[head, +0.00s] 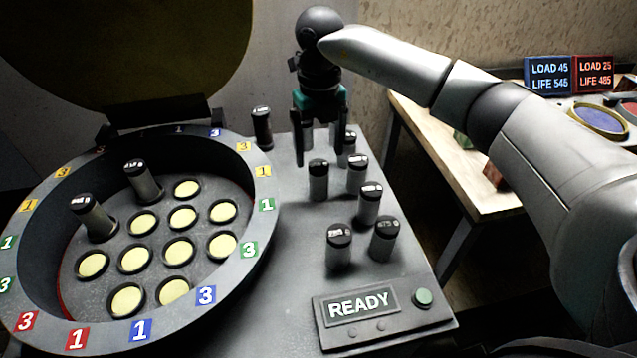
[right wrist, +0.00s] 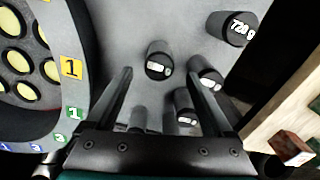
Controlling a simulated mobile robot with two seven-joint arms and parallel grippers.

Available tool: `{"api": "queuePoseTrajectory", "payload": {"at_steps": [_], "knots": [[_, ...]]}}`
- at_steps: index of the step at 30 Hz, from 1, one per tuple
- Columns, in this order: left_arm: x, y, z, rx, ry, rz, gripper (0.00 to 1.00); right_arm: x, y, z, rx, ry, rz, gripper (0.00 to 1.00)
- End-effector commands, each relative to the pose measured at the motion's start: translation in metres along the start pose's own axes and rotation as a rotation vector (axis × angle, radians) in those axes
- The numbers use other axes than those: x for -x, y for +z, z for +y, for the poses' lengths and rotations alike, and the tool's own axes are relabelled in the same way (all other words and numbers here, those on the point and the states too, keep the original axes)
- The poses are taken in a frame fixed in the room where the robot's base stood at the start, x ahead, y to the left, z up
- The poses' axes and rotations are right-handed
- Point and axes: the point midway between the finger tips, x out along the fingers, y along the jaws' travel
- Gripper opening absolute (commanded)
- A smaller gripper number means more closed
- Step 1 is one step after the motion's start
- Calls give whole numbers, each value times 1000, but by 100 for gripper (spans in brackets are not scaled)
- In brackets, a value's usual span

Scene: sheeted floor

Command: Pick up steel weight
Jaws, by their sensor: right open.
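Several steel weights, dark grey cylinders with black labelled caps, stand upright on the grey machine top right of the drum in the head view; one (head: 318,182) is just below my right gripper (head: 320,152). My right gripper points down with its two dark fingers apart and nothing held. In the right wrist view, a weight (right wrist: 158,62) shows between the open fingertips (right wrist: 158,75); whether it is level with the tips or below them I cannot tell. A weight marked 720 g (right wrist: 238,28) stands at the upper right there. My left gripper is out of view.
The round drum (head: 262,205) with coloured numbers holds two weights among pale yellow round sockets; its lid is raised. A READY panel (head: 368,308) with a green button (head: 423,297) is at the front. A wooden table (head: 430,150) with small blocks stands right, near signs (head: 548,75).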

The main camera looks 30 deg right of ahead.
Motion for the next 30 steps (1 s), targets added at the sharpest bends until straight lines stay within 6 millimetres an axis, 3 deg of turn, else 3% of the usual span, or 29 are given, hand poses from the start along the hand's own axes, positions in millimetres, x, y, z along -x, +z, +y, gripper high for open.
{"api": "queuePoseTrajectory", "payload": {"at_steps": [6,17,30], "knots": [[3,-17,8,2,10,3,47,-31,0,0,-1,0,0,86],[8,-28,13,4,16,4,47,-48,0,1,1,0,0,86],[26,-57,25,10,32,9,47,-88,1,2,1,1,0,86]]}}
